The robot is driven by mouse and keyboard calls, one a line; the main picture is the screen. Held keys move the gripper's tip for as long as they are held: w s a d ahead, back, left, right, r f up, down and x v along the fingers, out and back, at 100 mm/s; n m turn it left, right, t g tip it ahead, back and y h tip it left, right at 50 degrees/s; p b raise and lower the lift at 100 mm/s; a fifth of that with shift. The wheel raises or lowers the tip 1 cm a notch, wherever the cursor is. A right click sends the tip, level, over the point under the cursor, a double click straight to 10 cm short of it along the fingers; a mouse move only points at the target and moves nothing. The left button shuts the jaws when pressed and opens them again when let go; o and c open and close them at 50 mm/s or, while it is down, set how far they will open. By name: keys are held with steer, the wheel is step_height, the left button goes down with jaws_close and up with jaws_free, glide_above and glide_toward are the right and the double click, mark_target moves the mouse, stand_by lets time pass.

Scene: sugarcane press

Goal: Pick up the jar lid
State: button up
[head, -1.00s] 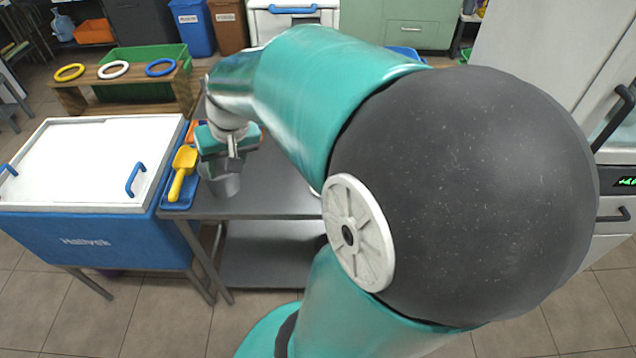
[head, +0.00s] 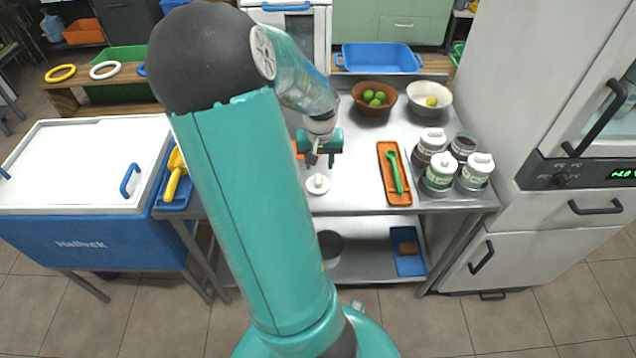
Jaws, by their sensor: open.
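The jar lid (head: 318,185) is a small white round lid with a knob on top, lying on the steel table (head: 350,199) near its front edge. My gripper (head: 320,162) is open and empty, pointing down. In the picture it hangs just above the lid, apart from it; the exact height is hard to tell. Several jars stand at the right end of the table. One open jar (head: 463,147) has no lid and shows dark contents; the jar with a green label (head: 440,172) wears a white lid.
An orange tray (head: 387,195) with a green spoon (head: 396,172) lies right of the lid. A brown bowl of limes (head: 373,110) and a white bowl (head: 429,112) stand behind. My arm hides the table's left part. A blue tray (head: 407,262) sits on the lower shelf.

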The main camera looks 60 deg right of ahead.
mark_target(318, 178)
steer(key=f, duration=0.6)
steer(key=shift+w+d, duration=0.1)
steer(key=shift+w, duration=0.1)
jaws_close()
